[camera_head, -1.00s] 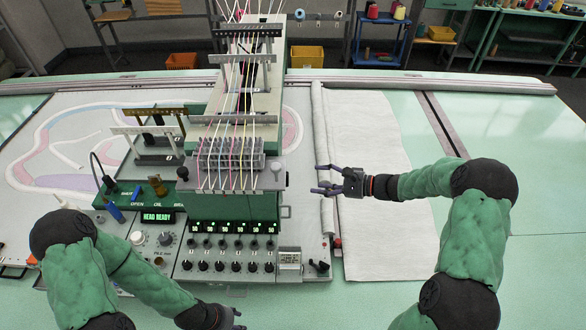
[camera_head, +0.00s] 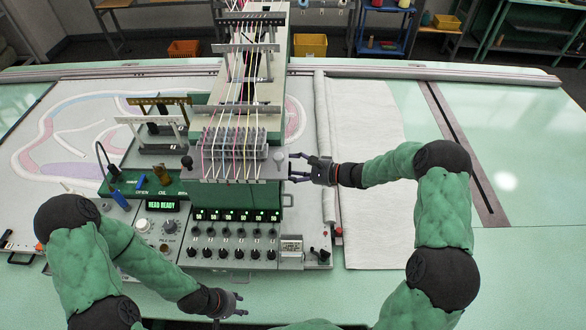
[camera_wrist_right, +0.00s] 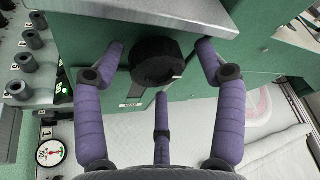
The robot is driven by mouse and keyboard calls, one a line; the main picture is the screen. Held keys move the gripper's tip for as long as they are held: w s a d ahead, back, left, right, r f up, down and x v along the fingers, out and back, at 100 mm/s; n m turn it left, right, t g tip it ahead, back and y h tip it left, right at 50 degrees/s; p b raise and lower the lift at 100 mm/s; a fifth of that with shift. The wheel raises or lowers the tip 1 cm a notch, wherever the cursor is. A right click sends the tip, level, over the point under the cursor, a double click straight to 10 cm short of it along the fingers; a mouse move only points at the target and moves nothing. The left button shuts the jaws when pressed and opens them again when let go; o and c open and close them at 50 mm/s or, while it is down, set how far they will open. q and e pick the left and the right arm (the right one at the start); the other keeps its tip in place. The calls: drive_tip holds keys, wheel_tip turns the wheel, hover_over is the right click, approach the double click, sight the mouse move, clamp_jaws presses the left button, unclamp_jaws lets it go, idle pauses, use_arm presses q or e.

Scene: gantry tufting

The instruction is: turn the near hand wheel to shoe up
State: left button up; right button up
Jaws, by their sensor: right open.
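The near hand wheel (camera_wrist_right: 156,62) is a black knob on the green side face of the tufting head in the right wrist view. A small label (camera_wrist_right: 131,104) sits just below it, too small to read. My right gripper (camera_head: 293,168) is open beside the right side of the head (camera_head: 262,205). In the wrist view its purple fingers (camera_wrist_right: 160,75) spread to the left, right and below the wheel, apart from it. The wheel cannot be made out clearly in the head view. My left gripper (camera_head: 238,303) hangs low at the front table edge, its finger state unclear.
The control panel (camera_head: 235,240) with knobs and green displays faces me. A silver hooded edge (camera_wrist_right: 200,18) overhangs the wheel. A round gauge (camera_wrist_right: 50,153) shows at lower left in the wrist view. White cloth (camera_head: 370,150) lies to the right; the green table (camera_head: 510,270) beyond is clear.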

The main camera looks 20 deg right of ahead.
drive_tip(key=shift+r, duration=0.1)
drive_tip(key=c, duration=1)
drive_tip(key=shift+c, duration=0.2)
